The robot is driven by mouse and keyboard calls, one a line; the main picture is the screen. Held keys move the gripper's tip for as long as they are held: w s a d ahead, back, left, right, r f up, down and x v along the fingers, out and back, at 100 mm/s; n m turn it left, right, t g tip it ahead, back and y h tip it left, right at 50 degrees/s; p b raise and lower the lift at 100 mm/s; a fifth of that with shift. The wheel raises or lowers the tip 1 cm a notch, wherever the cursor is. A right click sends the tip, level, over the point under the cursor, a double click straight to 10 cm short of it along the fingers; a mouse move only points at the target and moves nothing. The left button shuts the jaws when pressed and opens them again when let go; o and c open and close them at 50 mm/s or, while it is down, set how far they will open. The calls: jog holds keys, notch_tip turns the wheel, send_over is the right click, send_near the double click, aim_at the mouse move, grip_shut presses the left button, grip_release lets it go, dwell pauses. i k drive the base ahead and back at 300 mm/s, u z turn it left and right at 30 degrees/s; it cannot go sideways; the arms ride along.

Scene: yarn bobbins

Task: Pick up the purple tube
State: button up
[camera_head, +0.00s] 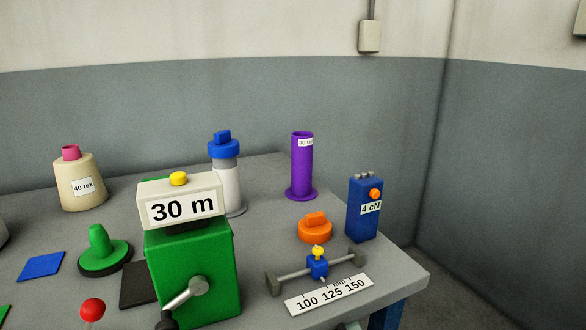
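The purple tube (302,168) stands upright on a round purple base on the grey table (268,256), towards its back right. A small white label near its top reads "30 tex", partly cut off at the side. My gripper is not in view.
Left of the tube stands a white cylinder with a blue cap (223,149). In front are an orange knob (315,230) and a blue "4 cN" box (362,208). A green "30 m" device (194,262) stands at front left. The table's right edge is close.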

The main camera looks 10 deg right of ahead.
aim_at(302, 142)
jog(key=u, duration=1.2)
jog(key=k, duration=0.45)
jog(key=u, duration=0.9)
